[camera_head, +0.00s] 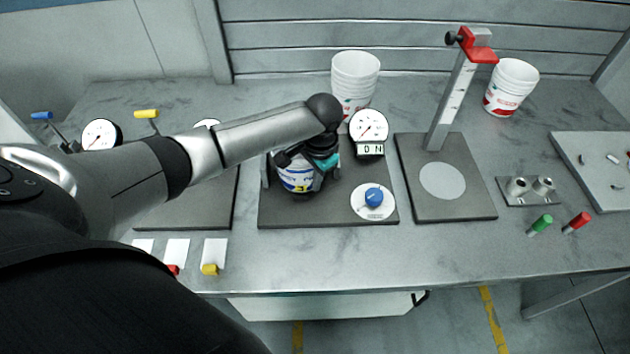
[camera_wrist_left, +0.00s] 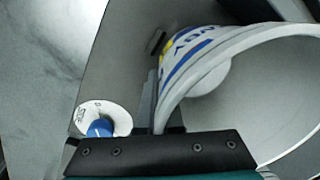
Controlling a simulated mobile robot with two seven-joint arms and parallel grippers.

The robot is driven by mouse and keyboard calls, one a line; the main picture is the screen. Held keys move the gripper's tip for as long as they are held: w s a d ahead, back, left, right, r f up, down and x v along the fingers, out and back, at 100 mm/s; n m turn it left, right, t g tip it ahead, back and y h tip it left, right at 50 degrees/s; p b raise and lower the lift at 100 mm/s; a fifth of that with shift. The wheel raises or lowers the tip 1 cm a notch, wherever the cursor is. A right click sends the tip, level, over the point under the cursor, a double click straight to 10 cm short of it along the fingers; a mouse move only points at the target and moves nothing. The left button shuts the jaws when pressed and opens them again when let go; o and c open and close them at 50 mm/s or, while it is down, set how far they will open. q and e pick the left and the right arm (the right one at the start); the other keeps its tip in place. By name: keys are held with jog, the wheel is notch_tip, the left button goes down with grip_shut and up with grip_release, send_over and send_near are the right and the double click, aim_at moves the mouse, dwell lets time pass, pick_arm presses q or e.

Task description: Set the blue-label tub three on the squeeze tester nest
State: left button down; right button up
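A white tub with a blue label and a yellow patch (camera_head: 297,179) is at the dark base plate of a tester (camera_head: 285,216) in the middle of the table. The figure on the patch is not clear. My left gripper (camera_head: 312,165) is at the tub's upper part and hides much of its rim. In the left wrist view the tub (camera_wrist_left: 196,52) shows close up, with its open mouth to the right and a grey finger beside its wall. Whether the fingers grip the wall, and whether the tub rests on the plate, I cannot tell. My right gripper is out of view.
The tester carries a dial gauge (camera_head: 368,128) and a blue knob (camera_head: 374,197). White tubs with red labels stand behind (camera_head: 355,75) and at the back right (camera_head: 511,88). A stand with a red-topped post (camera_head: 446,110) is to the right.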

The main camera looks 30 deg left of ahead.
pick_arm(q)
jog(key=shift+f, duration=0.2)
jog(key=shift+f, duration=0.15)
jog(key=c, duration=1.1)
grip_release()
jog(key=r, duration=0.4)
jog(key=r+p, duration=0.1)
jog(key=r, duration=0.3)
jog(key=d+r, duration=0.1)
jog(key=r, duration=0.3)
jog(key=shift+s+r+p, duration=0.2)
jog(key=shift+p, duration=0.2)
